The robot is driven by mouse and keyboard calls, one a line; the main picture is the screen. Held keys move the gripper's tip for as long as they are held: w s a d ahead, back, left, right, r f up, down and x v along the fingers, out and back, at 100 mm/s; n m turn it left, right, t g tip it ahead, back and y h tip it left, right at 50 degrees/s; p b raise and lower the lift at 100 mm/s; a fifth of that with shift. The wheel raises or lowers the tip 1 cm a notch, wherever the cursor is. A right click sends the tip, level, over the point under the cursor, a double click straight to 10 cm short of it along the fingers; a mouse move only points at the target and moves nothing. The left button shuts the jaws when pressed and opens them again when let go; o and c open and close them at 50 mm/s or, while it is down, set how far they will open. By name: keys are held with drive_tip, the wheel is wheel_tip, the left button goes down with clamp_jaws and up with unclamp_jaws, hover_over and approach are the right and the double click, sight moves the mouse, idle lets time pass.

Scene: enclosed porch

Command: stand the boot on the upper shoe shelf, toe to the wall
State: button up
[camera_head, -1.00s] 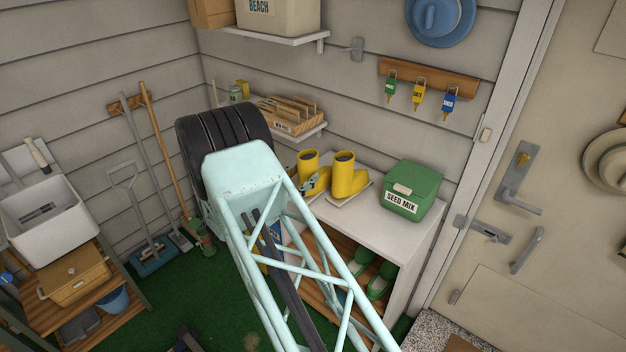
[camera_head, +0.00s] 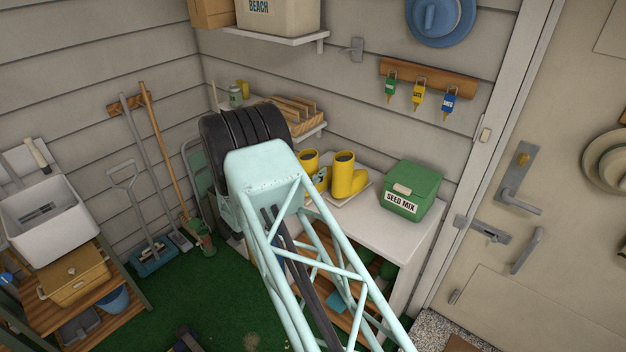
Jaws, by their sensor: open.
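Two yellow boots stand side by side on a pale tray (camera_head: 366,190) on top of the white shoe cabinet (camera_head: 412,236). The right boot (camera_head: 346,178) shows almost whole, upright. The left boot (camera_head: 309,160) is partly covered by my arm. A small teal and yellow detail shows by the left boot; I cannot tell what it is. Wooden shelves (camera_head: 325,240) show inside the open cabinet, largely hidden behind my pale lattice arm. Green shoes (camera_head: 386,271) are partly visible inside. My gripper is hidden behind the arm, so its relation to the boots cannot be seen.
A green seed mix box (camera_head: 412,190) stands on the cabinet's right end. A wall shelf (camera_head: 312,132) with a wooden rack (camera_head: 295,113) is behind my arm. Long-handled tools lean at the left wall. The green floor (camera_head: 185,295) is mostly clear.

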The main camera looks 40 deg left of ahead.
sight(313, 159)
drive_tip(key=shift+w, duration=0.55)
drive_tip(key=shift+c, duration=0.4)
drive_tip(key=c, duration=1.1)
drive_tip(key=shift+r, duration=1.8)
drive_tip(key=s, duration=0.5)
drive_tip(key=s+a+r, duration=0.1)
drive_tip(key=s, duration=0.4)
drive_tip(key=s+a, duration=0.1)
drive_tip(key=s, duration=0.5)
drive_tip(key=shift+r, duration=0.2)
